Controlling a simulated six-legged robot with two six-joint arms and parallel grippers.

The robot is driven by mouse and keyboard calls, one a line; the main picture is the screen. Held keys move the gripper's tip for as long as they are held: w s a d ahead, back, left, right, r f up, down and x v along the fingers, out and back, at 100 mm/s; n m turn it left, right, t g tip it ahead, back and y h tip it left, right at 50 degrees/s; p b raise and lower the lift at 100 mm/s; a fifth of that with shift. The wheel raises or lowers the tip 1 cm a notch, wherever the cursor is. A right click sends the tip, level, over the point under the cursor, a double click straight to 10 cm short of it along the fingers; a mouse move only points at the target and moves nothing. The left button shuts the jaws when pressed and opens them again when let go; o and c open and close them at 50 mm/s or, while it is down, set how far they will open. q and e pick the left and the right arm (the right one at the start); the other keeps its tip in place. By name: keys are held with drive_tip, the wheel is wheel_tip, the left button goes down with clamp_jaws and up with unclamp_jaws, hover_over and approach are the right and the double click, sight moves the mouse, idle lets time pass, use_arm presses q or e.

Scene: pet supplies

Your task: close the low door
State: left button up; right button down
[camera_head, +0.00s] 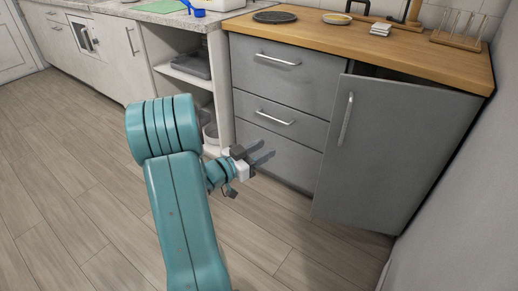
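The low grey door (395,150) is at the right end of the grey cabinet, under the wooden counter. It stands ajar, with a dark gap along its top edge. Its upright metal handle (346,118) is near its left edge. My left gripper (268,149) is in front of the grey drawers, left of the door and apart from it. Its two dark fingers are spread and nothing shows between them. My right gripper is not in view.
Grey drawers (277,107) with bar handles stand left of the door. A pale open-shelf cabinet (187,78) is farther left. A grey wall (455,190) is close on the right. The wooden floor (85,180) is clear. Small items, including a rack (465,28), stand on the counter (385,50).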

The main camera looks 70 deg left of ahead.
use_arm(q)
drive_tip(key=shift+s+d, duration=0.15)
drive_tip(key=shift+s, duration=0.25)
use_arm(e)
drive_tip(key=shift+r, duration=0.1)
